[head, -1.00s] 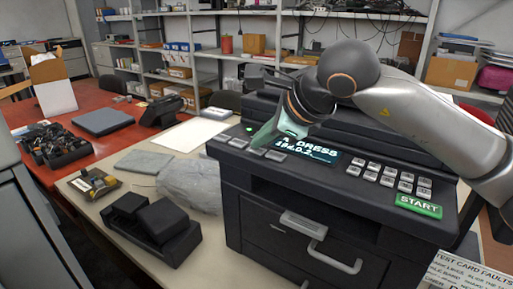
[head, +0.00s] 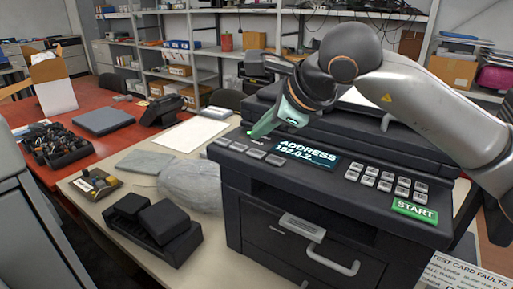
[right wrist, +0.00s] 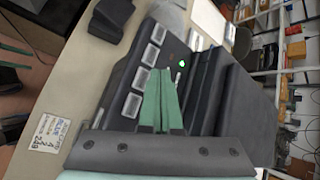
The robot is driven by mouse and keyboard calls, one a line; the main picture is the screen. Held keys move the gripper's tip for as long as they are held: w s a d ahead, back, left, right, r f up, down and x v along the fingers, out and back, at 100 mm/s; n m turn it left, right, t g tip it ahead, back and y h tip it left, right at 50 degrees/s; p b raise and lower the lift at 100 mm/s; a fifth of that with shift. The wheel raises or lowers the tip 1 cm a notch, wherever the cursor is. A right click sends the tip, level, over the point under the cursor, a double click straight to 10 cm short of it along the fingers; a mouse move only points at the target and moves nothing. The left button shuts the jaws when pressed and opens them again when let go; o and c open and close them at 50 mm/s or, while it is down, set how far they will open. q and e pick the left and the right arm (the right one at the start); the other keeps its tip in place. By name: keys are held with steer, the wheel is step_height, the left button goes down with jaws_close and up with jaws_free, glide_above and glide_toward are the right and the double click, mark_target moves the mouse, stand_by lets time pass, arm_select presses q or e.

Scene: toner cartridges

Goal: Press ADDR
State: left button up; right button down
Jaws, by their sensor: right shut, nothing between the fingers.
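The black printer (head: 330,225) stands on the bench. Its display (head: 306,154) reads "ADDRESS" with "192.0.2." below. A row of grey buttons (head: 256,153) lies left of the display; their labels are too small to read, so I cannot tell which is ADDR. My right gripper (head: 254,134) has green fingers, shut and empty, with tips over the panel just behind this row. In the right wrist view the fingers (right wrist: 164,72) point past the button row (right wrist: 141,78), near a lit green lamp (right wrist: 182,63). I cannot tell whether the tips touch the panel.
A keypad (head: 385,181) and green START key (head: 414,211) sit at the panel's right. A black device (head: 150,225), a bagged item (head: 192,185) and a small cartridge (head: 96,184) lie left of the printer. A sheet of paper (head: 192,136) lies behind.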

mark_target(262, 154)
steer(key=shift+r+p, duration=0.95)
steer(key=shift+r, duration=0.9)
steer(key=shift+f, duration=0.1)
